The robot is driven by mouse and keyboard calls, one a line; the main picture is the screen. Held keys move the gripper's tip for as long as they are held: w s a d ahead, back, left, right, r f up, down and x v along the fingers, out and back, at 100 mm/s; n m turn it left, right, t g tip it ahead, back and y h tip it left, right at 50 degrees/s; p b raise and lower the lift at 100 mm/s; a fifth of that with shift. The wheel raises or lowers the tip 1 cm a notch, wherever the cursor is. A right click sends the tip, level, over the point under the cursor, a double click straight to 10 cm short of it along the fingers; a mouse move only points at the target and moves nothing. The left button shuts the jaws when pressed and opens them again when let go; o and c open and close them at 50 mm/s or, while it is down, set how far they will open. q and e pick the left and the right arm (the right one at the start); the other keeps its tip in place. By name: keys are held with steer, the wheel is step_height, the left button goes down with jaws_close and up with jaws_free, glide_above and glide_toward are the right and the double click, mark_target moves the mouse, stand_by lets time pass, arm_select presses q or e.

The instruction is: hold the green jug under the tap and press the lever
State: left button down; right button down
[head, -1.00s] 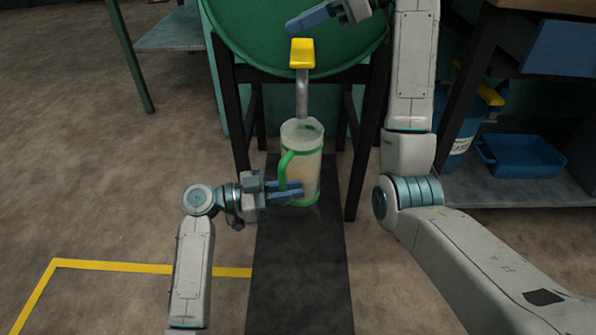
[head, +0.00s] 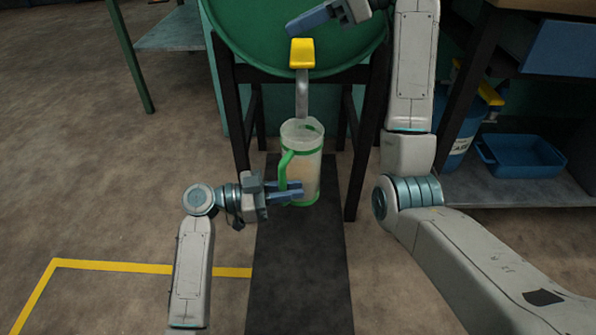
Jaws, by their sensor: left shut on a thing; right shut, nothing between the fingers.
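The green jug (head: 305,166) is a clear jug with a green handle, rim band and base. It is upright under the tap (head: 302,98), with pale contents visible inside. My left gripper (head: 290,193) is shut on the jug at the lower part of its handle. The tap's yellow lever (head: 302,53) sticks out in front of the green drum. My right gripper (head: 308,19) is shut and empty, just above the lever; I cannot tell whether it touches the lever. The spout's lower end is at the jug's mouth.
The green drum (head: 240,25) rests on a dark stand (head: 230,105). A dark mat (head: 300,270) runs along the floor below the jug. A blue tray (head: 520,155) and a blue container (head: 462,130) stand on a low shelf at right. Open floor lies at left.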

mark_target(298, 59)
steer(key=shift+f, duration=2.85)
steer(key=shift+r, duration=2.95)
